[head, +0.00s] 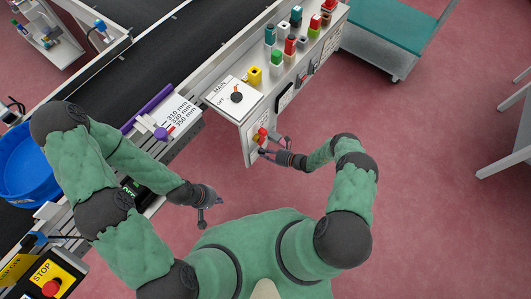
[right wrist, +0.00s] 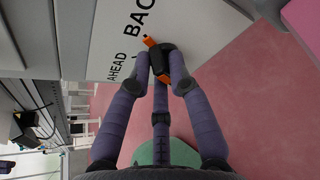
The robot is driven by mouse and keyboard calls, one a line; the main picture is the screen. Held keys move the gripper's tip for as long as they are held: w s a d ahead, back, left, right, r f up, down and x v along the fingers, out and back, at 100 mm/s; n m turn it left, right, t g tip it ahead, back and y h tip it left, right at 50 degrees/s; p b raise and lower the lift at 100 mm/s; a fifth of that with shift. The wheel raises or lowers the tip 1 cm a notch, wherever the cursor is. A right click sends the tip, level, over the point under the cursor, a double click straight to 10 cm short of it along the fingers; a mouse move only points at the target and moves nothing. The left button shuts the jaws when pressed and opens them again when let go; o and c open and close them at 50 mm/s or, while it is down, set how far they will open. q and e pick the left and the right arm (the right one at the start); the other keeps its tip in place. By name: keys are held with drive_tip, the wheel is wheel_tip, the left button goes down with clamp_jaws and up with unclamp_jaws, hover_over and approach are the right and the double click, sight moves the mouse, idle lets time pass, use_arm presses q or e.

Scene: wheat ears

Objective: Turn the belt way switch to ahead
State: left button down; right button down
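The belt way switch (right wrist: 168,62) is a black knob with orange ends on a white panel lettered "BACK" and "AHEAD" in the right wrist view. The orange end at upper left lies near the lettering; I cannot tell its exact setting. My right gripper (head: 264,147) is at the panel's lower front face in the head view. In the right wrist view its purple fingers (right wrist: 160,78) reach to both sides of the knob; whether they press on it is not clear. My left gripper (head: 206,204) hangs apart from the console, with no object visible in it.
The console (head: 239,135) carries a "MAIN" dial (head: 236,97) and rows of coloured buttons. A dark conveyor belt (head: 125,75) runs behind it. A blue tub (head: 22,165) and a red STOP button (head: 51,287) are at left. A teal-topped cart (head: 385,20) stands at upper right.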

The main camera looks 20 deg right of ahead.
idle(0.3)
drive_tip(key=shift+s+a+r+n+t+h+p, duration=0.15)
drive_tip(key=shift+n+t+h+p, duration=0.15)
drive_tip(key=shift+n+h+p, duration=0.6)
drive_tip(key=shift+s+a+f+n+t+h+p, duration=0.15)
drive_tip(key=shift+n+t+h+p, duration=0.35)
drive_tip(key=shift+n, duration=0.55)
drive_tip(key=shift+a+f+n+t+h+p, duration=0.1)
drive_tip(key=shift+n+t+h+p, duration=0.4)
drive_tip(key=shift+n, duration=0.5)
drive_tip(key=shift+s+a+f+n+t+h+p, duration=0.15)
drive_tip(key=shift+n+t+h+p, duration=0.3)
drive_tip(key=shift+n, duration=0.6)
drive_tip(key=shift+d, duration=0.1)
drive_tip(key=c, duration=1.4)
unclamp_jaws()
